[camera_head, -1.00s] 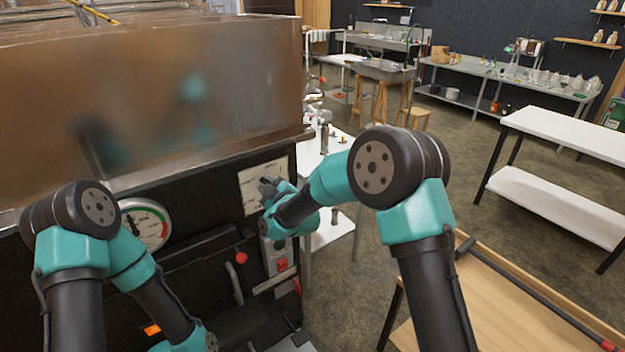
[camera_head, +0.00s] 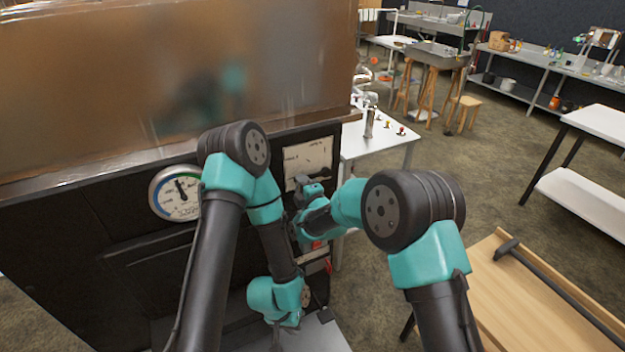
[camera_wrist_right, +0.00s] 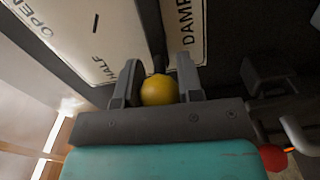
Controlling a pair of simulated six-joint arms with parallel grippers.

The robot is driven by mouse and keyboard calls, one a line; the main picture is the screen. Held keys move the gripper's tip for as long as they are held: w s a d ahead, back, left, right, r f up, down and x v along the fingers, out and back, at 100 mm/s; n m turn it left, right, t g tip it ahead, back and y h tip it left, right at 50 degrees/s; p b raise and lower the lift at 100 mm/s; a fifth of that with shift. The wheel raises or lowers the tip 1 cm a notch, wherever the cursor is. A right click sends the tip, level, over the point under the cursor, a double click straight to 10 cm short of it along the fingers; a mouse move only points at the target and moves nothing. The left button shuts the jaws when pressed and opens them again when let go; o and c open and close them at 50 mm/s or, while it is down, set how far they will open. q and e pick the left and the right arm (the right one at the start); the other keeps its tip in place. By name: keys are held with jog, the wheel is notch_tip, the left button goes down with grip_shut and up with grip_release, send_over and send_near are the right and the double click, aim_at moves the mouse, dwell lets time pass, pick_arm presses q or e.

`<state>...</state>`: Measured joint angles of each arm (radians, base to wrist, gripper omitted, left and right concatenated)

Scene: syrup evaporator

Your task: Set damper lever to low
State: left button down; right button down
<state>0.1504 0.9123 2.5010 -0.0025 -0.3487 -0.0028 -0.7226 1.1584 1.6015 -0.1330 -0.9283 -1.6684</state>
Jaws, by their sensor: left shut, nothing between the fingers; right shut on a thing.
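The damper lever's round yellow knob (camera_wrist_right: 159,90) sits between the fingers of my right gripper (camera_wrist_right: 157,88) in the right wrist view. The gripper is shut on it. The lever's dark stem runs up from the knob along a slot in the white damper plate (camera_wrist_right: 85,35), beside the word HALF; OPEN is farther to the upper left. In the head view my right gripper (camera_head: 309,187) is at the front of this plate (camera_head: 307,160) and the knob is hidden. My left gripper (camera_head: 288,324) hangs low before the evaporator, shut and empty.
The round gauge (camera_head: 177,192) is on the black evaporator front, left of my arms. A red knob (camera_wrist_right: 273,158) and a grey handle (camera_wrist_right: 300,135) are near the right gripper. A wooden table (camera_head: 530,300) stands at the right; the floor between is clear.

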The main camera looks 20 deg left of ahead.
jog(key=shift+f+n, duration=0.5)
jog(key=shift+f, duration=0.05)
jog(key=c, duration=0.8)
grip_release()
jog(key=shift+o, duration=0.2)
jog(key=shift+s+d, duration=0.1)
jog(key=shift+d, duration=0.05)
jog(key=v, duration=1.7)
jog(key=shift+d, duration=0.1)
